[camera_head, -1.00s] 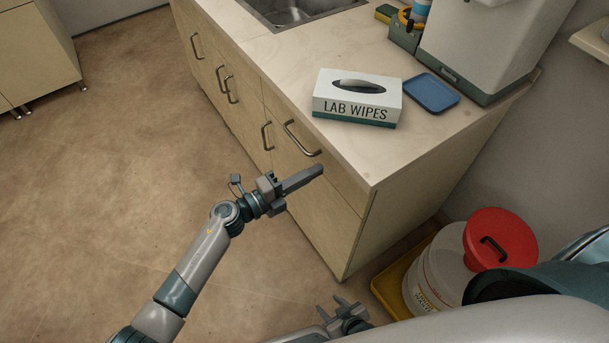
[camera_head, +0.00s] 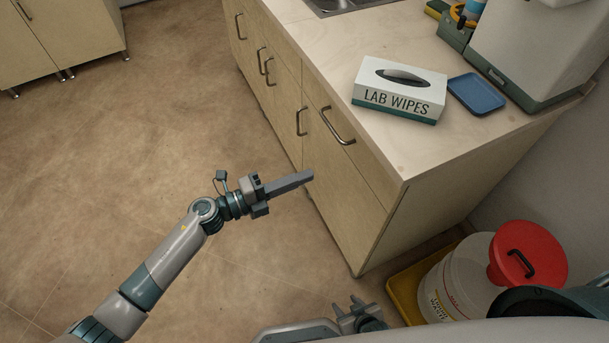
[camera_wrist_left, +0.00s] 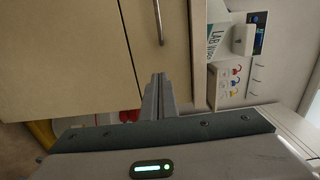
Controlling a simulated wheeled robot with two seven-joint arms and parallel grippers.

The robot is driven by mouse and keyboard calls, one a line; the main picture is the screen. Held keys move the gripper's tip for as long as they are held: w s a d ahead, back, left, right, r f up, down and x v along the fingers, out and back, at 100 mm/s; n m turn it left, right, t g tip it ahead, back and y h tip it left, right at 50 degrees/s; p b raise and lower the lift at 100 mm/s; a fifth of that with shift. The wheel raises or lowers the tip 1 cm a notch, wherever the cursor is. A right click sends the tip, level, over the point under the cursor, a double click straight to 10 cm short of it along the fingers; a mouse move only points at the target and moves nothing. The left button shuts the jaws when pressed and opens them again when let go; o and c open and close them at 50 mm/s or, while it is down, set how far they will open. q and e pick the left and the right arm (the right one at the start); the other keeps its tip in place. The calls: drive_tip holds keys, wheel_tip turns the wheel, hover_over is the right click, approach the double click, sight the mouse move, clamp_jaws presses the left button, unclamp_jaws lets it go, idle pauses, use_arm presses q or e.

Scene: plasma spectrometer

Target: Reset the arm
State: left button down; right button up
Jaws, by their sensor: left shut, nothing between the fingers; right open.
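My left gripper (camera_head: 294,181) reaches in from the left in the head view, with its fingers pressed together and nothing between them. Its tips are in front of the cabinet (camera_head: 345,185), below the bar handle (camera_head: 337,125); I cannot tell the exact gap. In the left wrist view the shut fingers (camera_wrist_left: 160,85) point toward the cabinet front, with a handle (camera_wrist_left: 159,22) beyond them. My right gripper (camera_head: 357,308) is low in the head view, near the bottom edge, with its fingers apart and empty.
A LAB WIPES box (camera_head: 399,97) and a blue tray (camera_head: 476,94) sit on the counter (camera_head: 400,150). A white waste bucket (camera_head: 452,284) with a red lid (camera_head: 528,254) stands in a yellow tray (camera_head: 405,292) at lower right. The floor at left is clear.

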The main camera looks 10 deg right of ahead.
idle(0.4)
use_arm(q)
drive_tip(key=a+f+n+t+y, duration=0.45)
drive_tip(key=a+f+n, duration=0.25)
drive_tip(key=f+n, duration=0.35)
drive_tip(key=a+f+n+t+y, duration=0.4)
drive_tip(key=a+f+n+y, duration=0.2)
drive_tip(key=a+f+n, duration=0.35)
drive_tip(key=s+a+f+n+g+y, duration=0.1)
drive_tip(key=s+a+f+n+g, duration=0.1)
drive_tip(key=s+f, duration=0.5)
drive_tip(key=s+a+f+n+g+y, duration=0.2)
drive_tip(key=s+f+n, duration=0.3)
drive_tip(key=s+f, duration=0.3)
drive_tip(key=s+a+f+n+g+y, duration=0.2)
drive_tip(key=s+a+f+n+g, duration=0.1)
drive_tip(key=s+f, duration=0.4)
drive_tip(key=shift+s+a+f, duration=0.4)
drive_tip(key=shift+s+a, duration=0.05)
drive_tip(key=shift+s, duration=0.25)
